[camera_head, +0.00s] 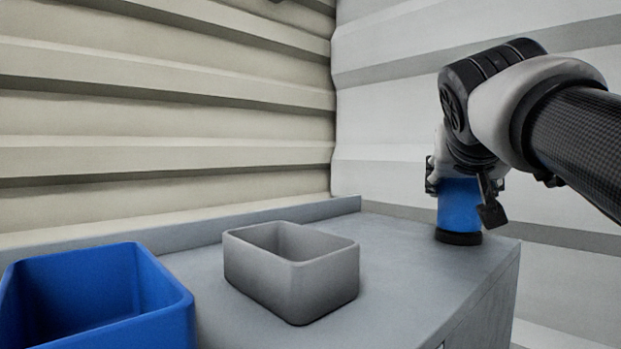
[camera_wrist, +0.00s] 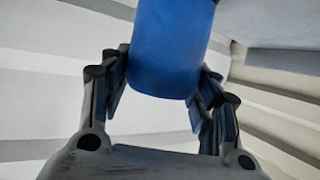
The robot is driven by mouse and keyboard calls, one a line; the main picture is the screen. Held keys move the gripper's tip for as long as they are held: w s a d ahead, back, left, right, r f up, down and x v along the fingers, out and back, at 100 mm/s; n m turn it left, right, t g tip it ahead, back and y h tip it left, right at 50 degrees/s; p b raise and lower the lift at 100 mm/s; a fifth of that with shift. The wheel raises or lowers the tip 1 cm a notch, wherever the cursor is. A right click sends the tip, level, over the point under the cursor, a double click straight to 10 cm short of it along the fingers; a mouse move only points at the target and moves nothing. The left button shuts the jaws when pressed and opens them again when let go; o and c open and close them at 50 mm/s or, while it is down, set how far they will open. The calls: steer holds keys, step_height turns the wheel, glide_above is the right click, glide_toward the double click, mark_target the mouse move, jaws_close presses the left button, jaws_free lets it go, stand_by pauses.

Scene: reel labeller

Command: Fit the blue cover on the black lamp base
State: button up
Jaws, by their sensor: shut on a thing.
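The blue cover (camera_head: 459,207) is a blue cylinder near the right end of the grey bench. My gripper (camera_head: 468,195) is around its upper part and shut on it. The black lamp base (camera_head: 458,237) is a low dark disc on the bench top. The cover stands upright directly above it, and the two appear to touch; I cannot tell whether the cover is fully seated. In the wrist view the blue cover (camera_wrist: 170,50) is between the two fingers of my gripper (camera_wrist: 165,85). The base is not visible there.
A grey open box (camera_head: 330,275) stands on the bench (camera_head: 400,260) left of the cover. A blue open bin (camera_head: 165,315) is at the lower left. The bench top between the grey box and the lamp base is clear. Ribbed walls stand behind.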

steer(key=o, duration=1.1)
steer(key=shift+c, duration=0.2)
steer(key=shift+s+r, duration=0.1)
steer(key=v, duration=1.2)
